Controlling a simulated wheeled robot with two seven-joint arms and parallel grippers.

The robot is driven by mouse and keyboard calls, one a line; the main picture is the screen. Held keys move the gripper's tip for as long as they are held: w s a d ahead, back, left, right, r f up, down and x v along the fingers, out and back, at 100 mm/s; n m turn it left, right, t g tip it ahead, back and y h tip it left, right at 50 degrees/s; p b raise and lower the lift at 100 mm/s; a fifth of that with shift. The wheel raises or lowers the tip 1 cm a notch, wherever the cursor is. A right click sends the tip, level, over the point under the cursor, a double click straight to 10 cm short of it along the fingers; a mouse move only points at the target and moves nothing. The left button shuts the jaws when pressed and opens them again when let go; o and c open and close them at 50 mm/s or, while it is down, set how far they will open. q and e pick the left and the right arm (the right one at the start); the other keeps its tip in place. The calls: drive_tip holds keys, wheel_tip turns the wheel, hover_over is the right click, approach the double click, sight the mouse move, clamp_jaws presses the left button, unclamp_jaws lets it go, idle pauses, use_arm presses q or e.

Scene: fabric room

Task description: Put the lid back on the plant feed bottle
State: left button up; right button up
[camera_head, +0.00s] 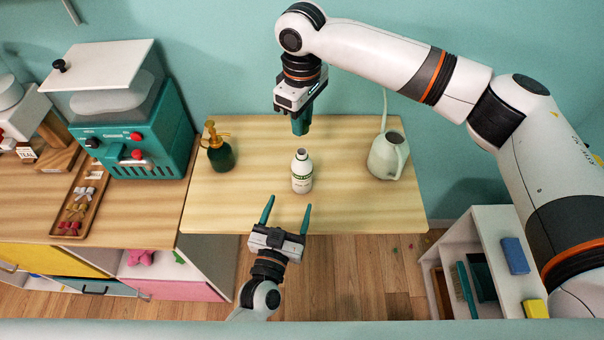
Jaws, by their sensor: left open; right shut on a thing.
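The white plant feed bottle (302,178) with a green-marked label stands upright on the wooden table, its neck bare with no lid on it. My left gripper (288,203) is open and empty in front of the bottle, its two teal fingers pointing toward it and apart from it. My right gripper (301,125) hangs pointing down above and behind the bottle. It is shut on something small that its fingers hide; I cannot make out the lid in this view.
A green spray bottle (218,148) stands left on the table and a pale watering can (388,156) stands right. A teal machine (138,130) and a wooden tray (69,226) sit on the left counter. A white shelf (455,232) is at the lower right.

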sight(299, 177)
use_arm(q)
drive_tip(key=shift+w, duration=0.1)
drive_tip(key=x, duration=1.2)
drive_tip(key=c, duration=1.5)
use_arm(e)
drive_tip(key=shift+f, duration=2.5)
drive_tip(key=shift+f, duration=0.1)
drive_tip(key=shift+f, duration=0.8)
drive_tip(key=shift+f, duration=0.55)
use_arm(q)
clamp_jaws()
